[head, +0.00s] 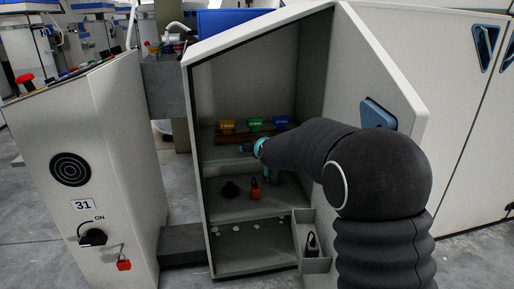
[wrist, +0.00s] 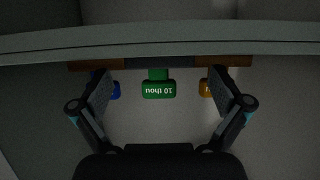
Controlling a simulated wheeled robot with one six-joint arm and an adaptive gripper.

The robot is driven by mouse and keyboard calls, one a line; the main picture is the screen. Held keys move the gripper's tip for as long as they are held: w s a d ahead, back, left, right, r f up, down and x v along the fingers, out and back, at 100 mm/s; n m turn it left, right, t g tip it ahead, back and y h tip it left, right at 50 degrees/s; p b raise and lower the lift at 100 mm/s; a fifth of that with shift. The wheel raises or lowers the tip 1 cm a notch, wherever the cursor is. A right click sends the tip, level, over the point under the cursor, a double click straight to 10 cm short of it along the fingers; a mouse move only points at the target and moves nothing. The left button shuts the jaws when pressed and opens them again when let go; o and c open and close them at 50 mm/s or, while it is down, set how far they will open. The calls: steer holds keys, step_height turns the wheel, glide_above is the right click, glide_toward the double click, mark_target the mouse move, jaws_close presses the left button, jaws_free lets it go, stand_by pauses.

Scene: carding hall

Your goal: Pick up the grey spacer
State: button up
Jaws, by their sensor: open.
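No grey spacer can be made out in either view. Three coloured pieces sit in a row on a brown rack on the cabinet's upper shelf: orange-yellow (head: 227,126), green (head: 254,124) and blue (head: 281,122). The green piece (wrist: 158,89) reads "10 thou", upside down in the wrist view. My gripper (wrist: 159,88) is open, its fingers on either side of the green piece in that view; contact is not visible. The blue piece (wrist: 116,90) and orange piece (wrist: 207,88) are partly hidden behind the fingers. In the head view my arm hides part of the shelf.
The open cabinet (head: 190,130) has side walls close to my arm. A dark knob-like item (head: 231,189) and an orange-red padlock (head: 255,190) are on the middle shelf. Small pale bits (head: 237,227) lie lower down. A grey bin (head: 317,265) is at lower right.

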steer(key=shift+x, duration=0.8)
steer(key=c, duration=1.2)
